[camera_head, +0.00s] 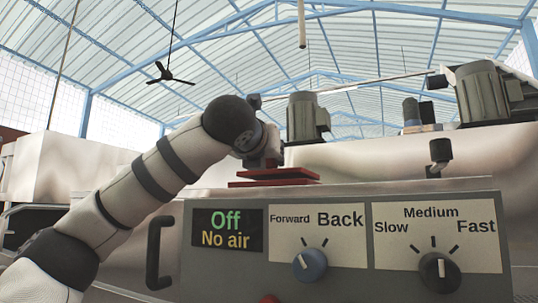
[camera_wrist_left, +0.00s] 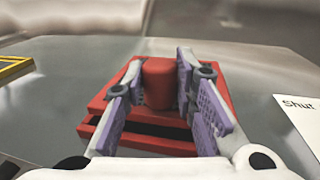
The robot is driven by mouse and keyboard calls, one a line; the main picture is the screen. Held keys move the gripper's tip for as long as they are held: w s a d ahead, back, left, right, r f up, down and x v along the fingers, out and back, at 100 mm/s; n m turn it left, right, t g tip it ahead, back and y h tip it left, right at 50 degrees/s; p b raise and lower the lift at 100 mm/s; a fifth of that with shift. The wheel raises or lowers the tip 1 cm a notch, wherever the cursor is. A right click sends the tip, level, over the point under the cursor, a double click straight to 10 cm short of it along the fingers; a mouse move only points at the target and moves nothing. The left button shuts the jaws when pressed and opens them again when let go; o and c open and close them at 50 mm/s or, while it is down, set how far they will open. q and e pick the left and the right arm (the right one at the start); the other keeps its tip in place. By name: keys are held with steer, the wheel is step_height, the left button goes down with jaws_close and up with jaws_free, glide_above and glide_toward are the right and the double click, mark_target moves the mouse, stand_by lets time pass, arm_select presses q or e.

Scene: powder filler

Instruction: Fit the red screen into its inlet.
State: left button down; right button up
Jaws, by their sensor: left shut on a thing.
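The red screen (camera_head: 278,173) is a flat red square plate with an upright knob. In the left wrist view, the knob of the screen (camera_wrist_left: 158,88) stands between the purple finger pads of my left gripper (camera_wrist_left: 157,75), which is shut on it. In the head view my left gripper (camera_head: 266,160) is right above the plate. A second red layer (camera_head: 250,184) shows just under the plate, with a dark gap (camera_wrist_left: 150,128) at the near side in the wrist view. Whether this lower layer is the inlet's rim, and whether the two touch, I cannot tell. My right gripper is out of view.
The grey machine top (camera_wrist_left: 60,75) around the red parts is mostly clear. A yellow-edged part (camera_wrist_left: 14,68) lies at left and a "Shut" label (camera_wrist_left: 300,112) at right. The control panel (camera_head: 340,240) has two knobs and a black handle (camera_head: 157,252). Motors (camera_head: 306,117) stand behind.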

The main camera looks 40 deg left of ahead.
arm_select(q)
steer(key=shift+f, duration=1.25)
steer(key=c, duration=1.2)
jaws_free()
steer(key=v, duration=1.2)
steer(key=shift+f, duration=0.1)
